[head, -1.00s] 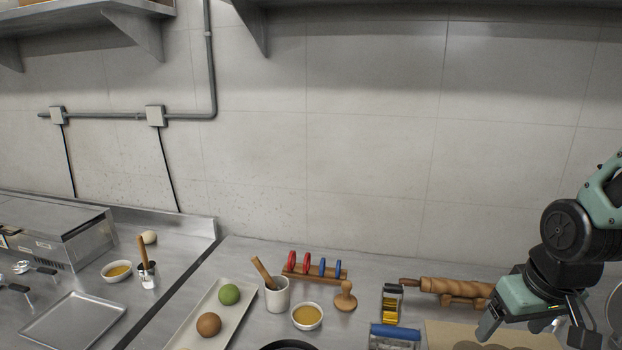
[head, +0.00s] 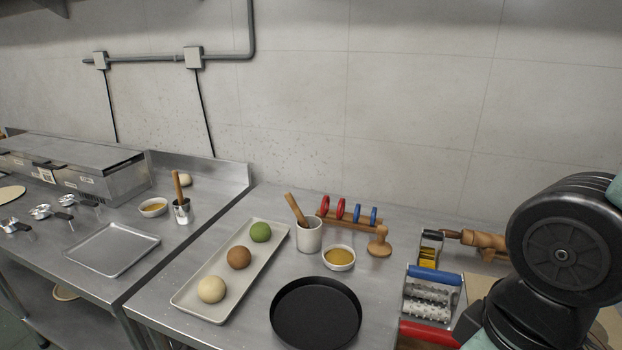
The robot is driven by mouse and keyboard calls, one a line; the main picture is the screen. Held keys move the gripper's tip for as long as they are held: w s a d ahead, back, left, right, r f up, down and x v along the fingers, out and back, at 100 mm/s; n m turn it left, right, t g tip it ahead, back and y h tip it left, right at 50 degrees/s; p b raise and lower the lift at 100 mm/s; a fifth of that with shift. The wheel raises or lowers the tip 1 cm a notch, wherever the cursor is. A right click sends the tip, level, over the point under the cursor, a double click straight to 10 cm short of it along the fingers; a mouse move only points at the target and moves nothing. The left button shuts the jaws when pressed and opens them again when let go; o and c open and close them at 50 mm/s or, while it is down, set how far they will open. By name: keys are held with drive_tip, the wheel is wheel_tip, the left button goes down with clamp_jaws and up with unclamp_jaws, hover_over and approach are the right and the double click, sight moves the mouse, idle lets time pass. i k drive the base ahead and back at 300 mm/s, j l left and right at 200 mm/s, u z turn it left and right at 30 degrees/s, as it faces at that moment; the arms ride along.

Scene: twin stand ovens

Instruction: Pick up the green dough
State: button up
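The green dough (head: 260,232) is a round ball at the far end of a long pale tray (head: 188,298) on the steel counter. A brown dough ball (head: 239,257) and a cream dough ball (head: 211,289) lie nearer in the same tray. My arm fills the right edge of the head view, well to the right of the tray. My gripper itself is out of the frame, so its fingers are hidden.
A white cup (head: 309,237) with a wooden handle stands right of the green dough. An empty metal tray (head: 112,249) lies on the left counter.

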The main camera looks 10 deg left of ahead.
sight(259, 232)
drive_tip(key=i+j, duration=0.1)
drive_tip(key=j, duration=0.35)
drive_tip(key=i+j, duration=0.1)
drive_tip(key=j, duration=0.35)
drive_tip(key=i+j, duration=0.1)
drive_tip(key=j, duration=0.35)
drive_tip(key=i+j, duration=0.1)
drive_tip(key=j, duration=0.35)
drive_tip(key=i+j, duration=0.1)
drive_tip(key=j, duration=0.3)
drive_tip(key=i+j, duration=0.1)
drive_tip(key=j, duration=0.35)
drive_tip(key=i+j+u, duration=0.1)
drive_tip(key=j, duration=0.35)
